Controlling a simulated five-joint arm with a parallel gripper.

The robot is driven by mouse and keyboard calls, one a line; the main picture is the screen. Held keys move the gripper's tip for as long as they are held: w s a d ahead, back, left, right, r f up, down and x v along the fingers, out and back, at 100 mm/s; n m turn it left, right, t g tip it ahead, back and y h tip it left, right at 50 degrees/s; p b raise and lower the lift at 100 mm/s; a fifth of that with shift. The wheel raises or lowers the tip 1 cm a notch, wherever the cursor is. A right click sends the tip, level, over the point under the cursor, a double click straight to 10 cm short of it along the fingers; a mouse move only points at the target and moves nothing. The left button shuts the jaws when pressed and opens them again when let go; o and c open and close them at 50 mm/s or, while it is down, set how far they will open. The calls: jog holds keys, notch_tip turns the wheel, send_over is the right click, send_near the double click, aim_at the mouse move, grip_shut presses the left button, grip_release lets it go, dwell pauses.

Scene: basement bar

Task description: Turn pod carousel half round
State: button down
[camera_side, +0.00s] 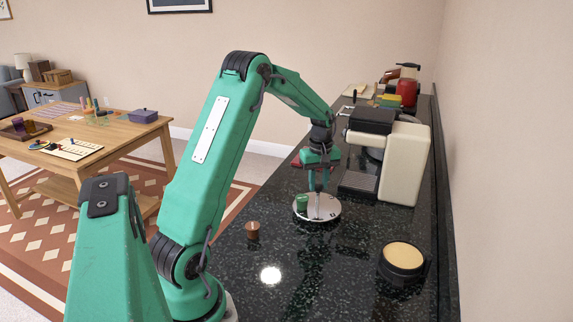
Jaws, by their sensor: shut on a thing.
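The pod carousel (326,212) is a round silver disc lying flat on the dark speckled counter. A green pod (301,203) stands on its left side. My gripper (318,187) points down over the middle of the disc and is shut on the carousel's thin upright centre part. The fingers hide most of that part, and the exact contact is too small to see clearly. A brown pod (252,230) stands apart on the counter, left of and nearer than the carousel.
A cream and black coffee machine (405,165) stands close behind the carousel to the right. A round black container with a cream top (403,256) is at the front right. Red and yellow items (407,92) stand at the counter's far end. The near middle counter is clear.

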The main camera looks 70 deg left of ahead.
jog(key=shift+r+n, duration=0.1)
jog(key=shift+n, duration=5.9)
jog(key=shift+w+n, duration=0.1)
jog(key=shift+n, duration=5.7)
